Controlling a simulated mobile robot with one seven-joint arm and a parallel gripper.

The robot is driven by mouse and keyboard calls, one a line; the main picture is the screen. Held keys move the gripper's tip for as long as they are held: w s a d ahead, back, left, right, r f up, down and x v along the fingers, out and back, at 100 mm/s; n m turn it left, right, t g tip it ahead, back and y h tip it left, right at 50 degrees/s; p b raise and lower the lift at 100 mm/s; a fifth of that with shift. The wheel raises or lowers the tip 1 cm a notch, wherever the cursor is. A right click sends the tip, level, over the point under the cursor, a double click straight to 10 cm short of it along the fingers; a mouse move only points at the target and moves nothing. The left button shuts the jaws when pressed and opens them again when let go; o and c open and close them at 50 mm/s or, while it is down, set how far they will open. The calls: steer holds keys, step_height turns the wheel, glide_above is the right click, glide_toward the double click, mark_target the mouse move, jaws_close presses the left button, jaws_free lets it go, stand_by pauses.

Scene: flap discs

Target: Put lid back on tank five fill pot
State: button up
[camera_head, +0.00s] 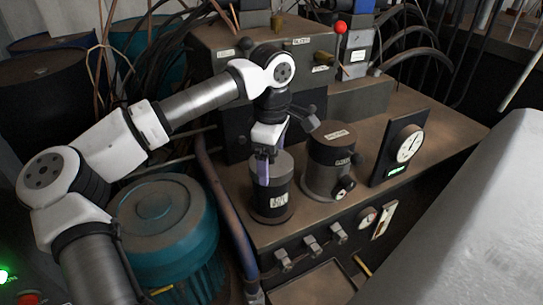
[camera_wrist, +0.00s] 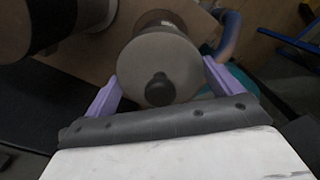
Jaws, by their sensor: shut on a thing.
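My gripper (camera_head: 270,163) points down over the front dark cylindrical pot (camera_head: 271,203), which has a white label and stands near the front of the bench. Its lilac fingers are shut on a round grey lid (camera_wrist: 150,62) with a black knob, one finger at each side in the wrist view. In the head view the lid (camera_head: 284,163) is at the pot's top, partly hidden by a finger. I cannot tell whether the lid touches the rim or sits fully down. The label is too small to read surely.
A second, wider dark pot (camera_head: 331,160) stands close on the right, with a dial gauge panel (camera_head: 401,146) beyond it. A teal motor drum (camera_head: 163,232) is at the left. A grey box with a red knob (camera_head: 341,27) is behind. A pale grey surface (camera_head: 470,220) fills the right foreground.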

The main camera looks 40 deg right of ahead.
steer(key=shift+f+b, duration=0.6)
steer(key=shift+f, duration=0.35)
steer(key=o, duration=0.7)
steer(key=shift+o, duration=0.2)
steer(key=shift+r+p, duration=2.15)
steer(key=shift+r, duration=0.9)
steer(key=shift+f, duration=0.1)
